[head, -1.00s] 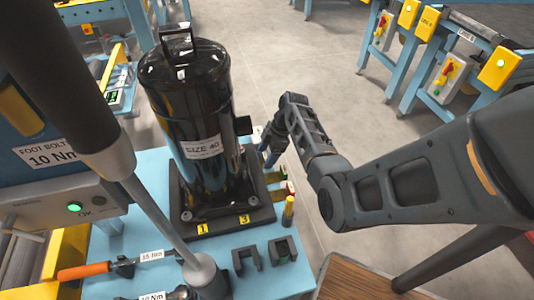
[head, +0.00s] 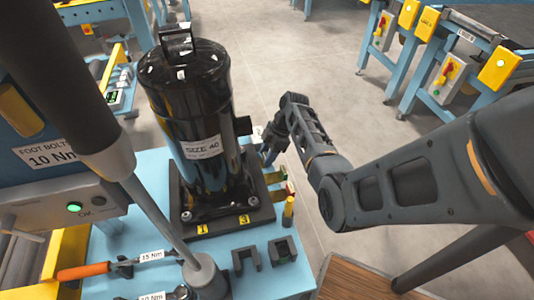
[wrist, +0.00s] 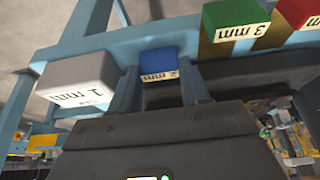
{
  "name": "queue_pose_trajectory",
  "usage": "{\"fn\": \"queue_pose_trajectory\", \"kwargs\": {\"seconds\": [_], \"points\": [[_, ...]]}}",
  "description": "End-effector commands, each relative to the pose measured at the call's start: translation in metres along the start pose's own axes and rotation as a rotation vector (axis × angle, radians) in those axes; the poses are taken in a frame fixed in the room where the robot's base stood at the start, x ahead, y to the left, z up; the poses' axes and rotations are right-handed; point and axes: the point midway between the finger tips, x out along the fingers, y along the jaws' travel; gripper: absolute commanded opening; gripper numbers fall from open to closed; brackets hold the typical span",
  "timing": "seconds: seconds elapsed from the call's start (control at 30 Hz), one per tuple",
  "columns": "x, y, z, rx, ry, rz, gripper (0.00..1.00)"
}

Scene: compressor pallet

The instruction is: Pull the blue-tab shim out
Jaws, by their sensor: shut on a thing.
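The blue tab (wrist: 158,62), with a "2 mm" label that reads upside down, sits between the two fingers of my gripper (wrist: 160,82) in the wrist view. My gripper is shut on it. In the head view my gripper (head: 270,152) is at the right side of the black compressor (head: 196,120), low by its base plate; the blue tab cannot be made out clearly there. How far the shim lies under the base is hidden.
In the wrist view a white "1 mm" tab (wrist: 75,80) is left of the blue one; a green "3 mm" tab (wrist: 236,28) and a red tab (wrist: 300,14) are to the right. Floor is open to the right.

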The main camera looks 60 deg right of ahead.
Motion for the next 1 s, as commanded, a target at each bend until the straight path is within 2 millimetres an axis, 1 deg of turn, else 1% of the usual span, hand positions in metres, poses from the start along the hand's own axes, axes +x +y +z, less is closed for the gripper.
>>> {"fn": "queue_pose_trajectory", "kwargs": {"seconds": [0.2, 0.3, 0.57, 0.6, 0.83, 0.87, 1.0], "points": [[-0.013, 0.001, 0.032, 0.005, 0.000, 0.000, 0.00], [-0.018, 0.001, 0.043, 0.003, 0.000, 0.001, 0.00], [-0.018, 0.000, 0.045, 0.002, -0.002, 0.001, 0.00], [-0.019, 0.000, 0.045, 0.002, -0.002, 0.001, 0.49], [-0.018, 0.000, 0.044, 0.001, -0.001, 0.000, 0.71], [-0.018, 0.000, 0.044, 0.001, -0.001, 0.000, 0.72], [-0.018, 0.000, 0.044, 0.001, 0.000, 0.000, 0.72]]}}
